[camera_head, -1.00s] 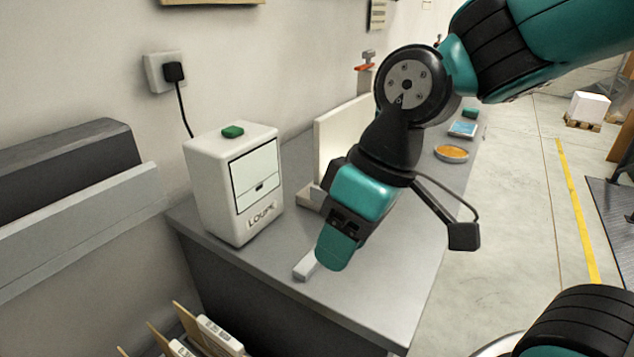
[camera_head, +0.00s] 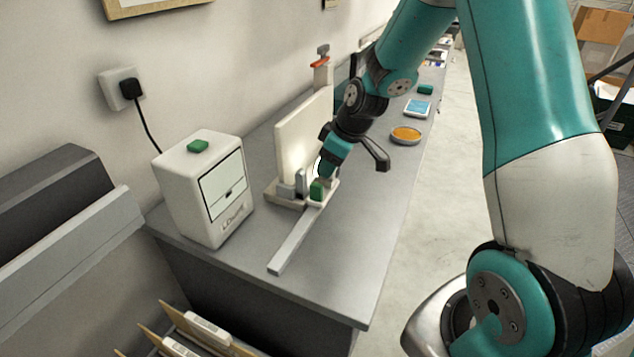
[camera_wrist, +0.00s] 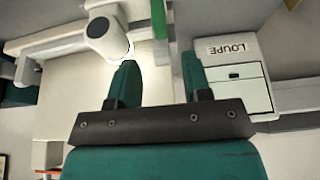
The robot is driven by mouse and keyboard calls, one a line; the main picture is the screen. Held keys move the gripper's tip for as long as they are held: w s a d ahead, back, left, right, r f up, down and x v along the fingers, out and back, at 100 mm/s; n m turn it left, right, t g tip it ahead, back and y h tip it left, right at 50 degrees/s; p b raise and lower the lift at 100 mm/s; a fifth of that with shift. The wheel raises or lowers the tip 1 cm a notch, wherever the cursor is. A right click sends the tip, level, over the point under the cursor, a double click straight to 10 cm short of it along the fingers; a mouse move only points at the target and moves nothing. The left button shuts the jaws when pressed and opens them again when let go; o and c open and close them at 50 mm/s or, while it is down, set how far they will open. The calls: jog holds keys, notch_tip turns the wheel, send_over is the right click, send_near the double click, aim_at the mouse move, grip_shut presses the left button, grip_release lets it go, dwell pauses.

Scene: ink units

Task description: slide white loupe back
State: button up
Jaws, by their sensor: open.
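The white loupe (camera_wrist: 105,35) shows in the wrist view as a white round head with a bright rim, up and left of my fingertips. In the head view it is mostly hidden behind my gripper (camera_head: 321,184); a bright rim shows there. A long pale bar (camera_head: 295,241) runs from that spot towards the bench's front edge. My gripper is open, its two green fingers apart in the wrist view (camera_wrist: 158,66). Its tips are close to the loupe stand's base (camera_head: 284,200); I cannot tell whether they touch anything.
A white box (camera_head: 187,193) labelled LOUPE stands left on the grey bench (camera_head: 345,270), a green block (camera_head: 198,146) on top. An upright pale panel (camera_head: 303,135) stands behind the loupe. An orange dish (camera_head: 406,134) and a blue tray (camera_head: 417,109) lie further back. The bench's right front is clear.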

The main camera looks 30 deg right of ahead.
aim_at(317, 184)
jog(key=p+x, duration=0.1)
jog(key=x, duration=0.8)
jog(key=shift+a+r+p, duration=0.1)
jog(key=shift+p, duration=0.2)
grip_shut()
